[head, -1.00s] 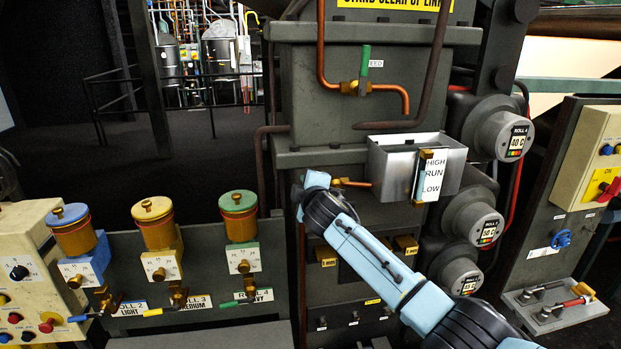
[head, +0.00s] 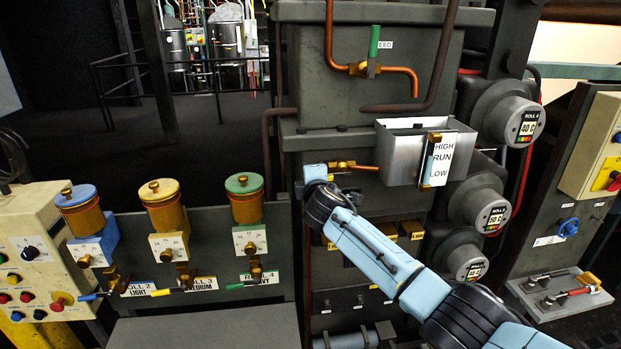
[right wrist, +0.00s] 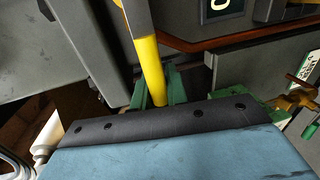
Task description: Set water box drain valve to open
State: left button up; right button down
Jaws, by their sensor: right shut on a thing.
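The water box (head: 398,150) is an open grey metal box with a HIGH/RUN/LOW gauge plate (head: 438,158) on its front. Left of it, a brass valve body (head: 343,165) sits on a short copper pipe, just right of my right gripper (head: 314,175). In the head view my right gripper's fingertips are hidden by its own wrist. In the right wrist view a yellow lever handle (right wrist: 150,70) passes between the green fingers of my right gripper (right wrist: 157,90), which is shut on it. The handle's joint to the valve is hidden. My left gripper is not in view.
A feed valve with a green handle (head: 374,45) is on the copper pipe above. Three oil cups, including a green one (head: 246,205), stand on a panel at the left. Roll gauges (head: 510,120) stick out right of the water box. A blue handwheel (head: 568,227) is farther right.

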jog(key=shift+f, duration=0.1)
jog(key=c, duration=1.4)
grip_release()
jog(key=shift+s, duration=0.15)
jog(key=shift+s+r, duration=0.2)
jog(key=shift+s, duration=0.4)
jog(key=v, duration=1.2)
jog(key=shift+w, duration=0.1)
